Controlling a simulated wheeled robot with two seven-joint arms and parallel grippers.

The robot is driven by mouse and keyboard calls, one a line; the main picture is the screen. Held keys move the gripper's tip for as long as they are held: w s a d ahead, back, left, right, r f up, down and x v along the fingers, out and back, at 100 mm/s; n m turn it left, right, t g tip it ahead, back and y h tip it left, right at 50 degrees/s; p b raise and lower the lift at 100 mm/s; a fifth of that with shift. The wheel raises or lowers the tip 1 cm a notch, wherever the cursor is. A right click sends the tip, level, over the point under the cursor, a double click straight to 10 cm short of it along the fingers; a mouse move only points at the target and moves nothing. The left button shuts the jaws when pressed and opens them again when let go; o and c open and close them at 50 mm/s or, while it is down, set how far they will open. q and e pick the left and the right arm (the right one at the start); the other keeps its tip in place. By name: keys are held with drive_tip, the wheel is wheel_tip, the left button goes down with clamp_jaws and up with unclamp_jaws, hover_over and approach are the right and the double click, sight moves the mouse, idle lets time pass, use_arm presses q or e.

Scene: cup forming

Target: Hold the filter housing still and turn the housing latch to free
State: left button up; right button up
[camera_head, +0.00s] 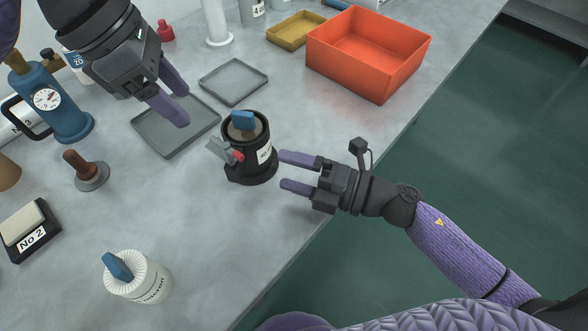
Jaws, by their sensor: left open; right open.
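The filter housing (262,133) is a black cylinder standing upright on the grey table, with a white label and a blue piece (243,120) inside its open top. The housing latch, a grey lever with a red part (237,156), sits on its front left side. My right gripper (281,171) is open and empty, just right of the housing, fingers pointing at it; whether they touch it I cannot tell. My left gripper (184,106) is open and empty above a grey tray, up and left of the housing.
Two shallow grey trays (150,142) (233,80) lie behind the housing. An orange bin (398,70) stands at the back right. A white ribbed cylinder (146,279) stands in front. A blue gauge device (65,110) and a plunger-like tool (91,179) are at left. The table's edge runs close by on the right.

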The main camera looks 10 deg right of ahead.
sight(243, 160)
drive_tip(key=x, duration=1)
drive_tip(key=shift+s, duration=0.15)
